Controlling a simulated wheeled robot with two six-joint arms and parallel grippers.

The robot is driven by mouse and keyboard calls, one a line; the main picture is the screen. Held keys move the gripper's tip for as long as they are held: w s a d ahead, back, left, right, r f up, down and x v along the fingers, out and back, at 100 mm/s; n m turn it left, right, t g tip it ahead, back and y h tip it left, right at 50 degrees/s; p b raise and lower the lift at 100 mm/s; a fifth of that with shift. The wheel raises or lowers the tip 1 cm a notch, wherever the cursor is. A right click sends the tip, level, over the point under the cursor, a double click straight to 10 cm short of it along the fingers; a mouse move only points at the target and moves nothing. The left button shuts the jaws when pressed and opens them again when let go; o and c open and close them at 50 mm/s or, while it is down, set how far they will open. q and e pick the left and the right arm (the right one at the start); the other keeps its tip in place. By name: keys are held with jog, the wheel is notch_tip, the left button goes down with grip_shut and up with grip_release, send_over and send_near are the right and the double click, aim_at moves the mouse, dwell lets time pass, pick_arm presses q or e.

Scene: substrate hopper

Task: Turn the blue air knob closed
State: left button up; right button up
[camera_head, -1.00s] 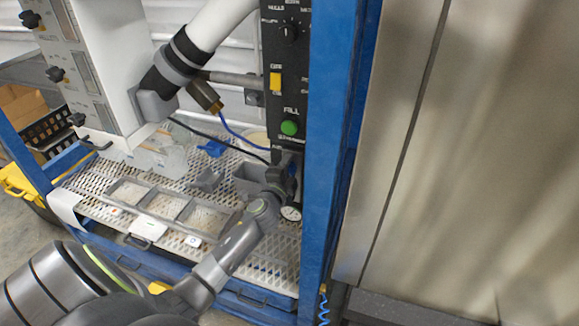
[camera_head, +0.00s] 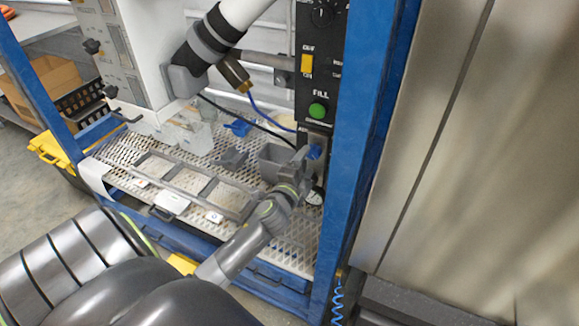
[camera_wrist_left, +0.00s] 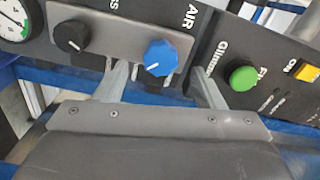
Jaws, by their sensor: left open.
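The blue air knob (camera_wrist_left: 161,57) sits on a grey plate under the label AIR in the left wrist view. Its white pointer line points to the lower left. My left gripper (camera_wrist_left: 160,84) is open, with one finger on each side below the knob and a gap to it. In the head view the blue knob (camera_head: 314,151) shows just beyond my left gripper (camera_head: 303,165), below the control panel. My right gripper is not in view.
A black knob (camera_wrist_left: 72,36) and a pressure gauge (camera_wrist_left: 15,18) are left of the air knob. The green fill button (camera_wrist_left: 243,78) and yellow switch (camera_wrist_left: 307,70) are to its right. The blue frame post (camera_head: 368,130) stands close at the right.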

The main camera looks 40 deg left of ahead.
pick_arm(q)
jog(key=v, duration=1)
jog(key=shift+s+b, duration=0.35)
jog(key=shift+f, duration=0.1)
jog(key=s+a+f+n+g+h, duration=0.1)
jog(key=s+f+n+g, duration=0.25)
jog(key=f, duration=1.15)
jog(key=s+f+n+g, duration=0.3)
jog(key=s+f+g, duration=0.15)
jog(key=f, duration=1.05)
jog(key=s+d+f+n+g, duration=0.1)
jog(key=s+f+n+g, duration=0.1)
jog(key=s+f, duration=0.4)
jog(key=s+d+f+n+g+h+p, duration=0.1)
jog(key=s+f, duration=0.5)
jog(key=s, duration=0.7)
jog(key=s+d+f+n+g+h, duration=0.1)
jog(key=s+f+n+g, duration=0.3)
jog(key=s, duration=0.6)
notch_tip(320, 180, down, 3)
jog(key=shift+s+d+r+g, duration=0.15)
jog(key=shift+s+d+g, duration=0.15)
jog(key=shift+d+g, duration=0.4)
